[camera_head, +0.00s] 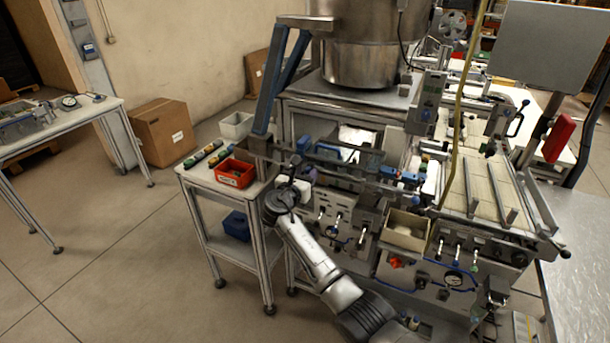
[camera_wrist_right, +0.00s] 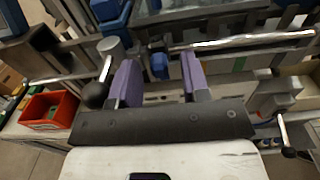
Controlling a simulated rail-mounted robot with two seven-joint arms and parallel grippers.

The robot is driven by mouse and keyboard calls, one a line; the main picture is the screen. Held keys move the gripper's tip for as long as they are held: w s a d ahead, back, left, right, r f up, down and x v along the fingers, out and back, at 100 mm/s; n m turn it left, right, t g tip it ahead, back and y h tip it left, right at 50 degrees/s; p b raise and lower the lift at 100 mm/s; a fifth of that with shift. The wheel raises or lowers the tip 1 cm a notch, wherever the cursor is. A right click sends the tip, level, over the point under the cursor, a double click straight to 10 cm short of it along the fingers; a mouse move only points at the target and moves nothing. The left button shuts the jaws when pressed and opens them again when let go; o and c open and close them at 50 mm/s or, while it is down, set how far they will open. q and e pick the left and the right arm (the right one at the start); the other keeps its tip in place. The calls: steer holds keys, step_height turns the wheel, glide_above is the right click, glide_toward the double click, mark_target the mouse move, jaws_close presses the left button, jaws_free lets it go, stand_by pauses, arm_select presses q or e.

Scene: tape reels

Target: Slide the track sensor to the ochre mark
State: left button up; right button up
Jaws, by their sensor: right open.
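My right gripper (camera_head: 297,172) is at the left end of the long metal rails on the machine's front. In the right wrist view its two purple fingers (camera_wrist_right: 160,78) are apart, with nothing clearly held between them. A small blue block (camera_wrist_right: 160,66) shows beyond the gap between the fingers, by the rails. I cannot tell whether this block is the track sensor. In the head view a blue part (camera_head: 303,144) sits at the rails close to the gripper. I cannot make out an ochre mark. My left gripper is not in view.
A black ball-ended lever (camera_wrist_right: 95,95) stands just left of the fingers, and another lever (camera_wrist_right: 287,150) is at the right. A red bin (camera_head: 235,173) is on the side table left of the gripper. A cardboard-coloured bin (camera_head: 405,230) is on the machine front.

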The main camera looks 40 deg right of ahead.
steer(key=shift+c, duration=0.4)
jaws_close()
